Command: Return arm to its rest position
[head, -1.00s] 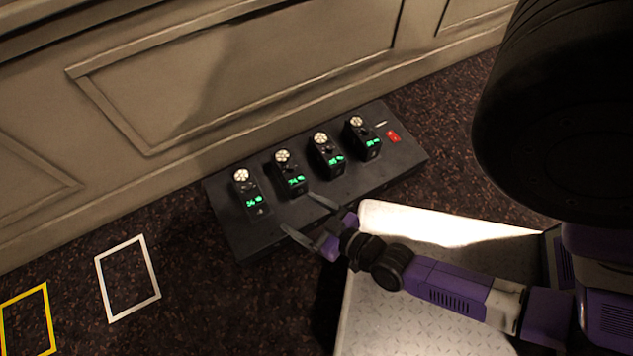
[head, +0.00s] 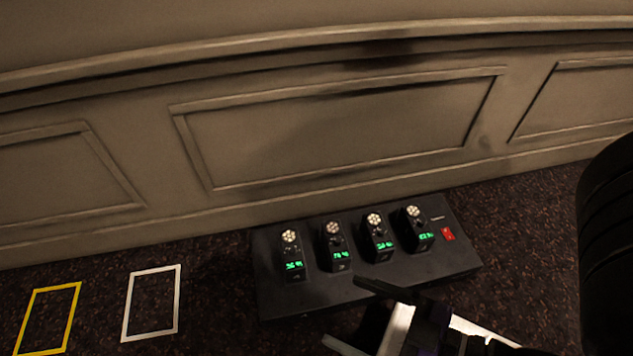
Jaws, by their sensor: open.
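My gripper (head: 350,314) is at the bottom of the head view, in front of the near edge of a black charging dock (head: 385,272). Its two fingers are spread apart with nothing between them. The purple and black arm behind it is partly cut off by the lower picture edge. The dock lies on the floor against the wall and holds several black devices with round white tops and green displays, among them the leftmost device (head: 292,262) and the rightmost device (head: 417,226).
A red switch (head: 448,234) is at the dock's right end. A white rectangle outline (head: 127,305) and a yellow rectangle outline (head: 28,315) mark the dark carpet at left. A panelled wall (head: 335,125) stands behind. Carpet between the white outline and the dock is clear.

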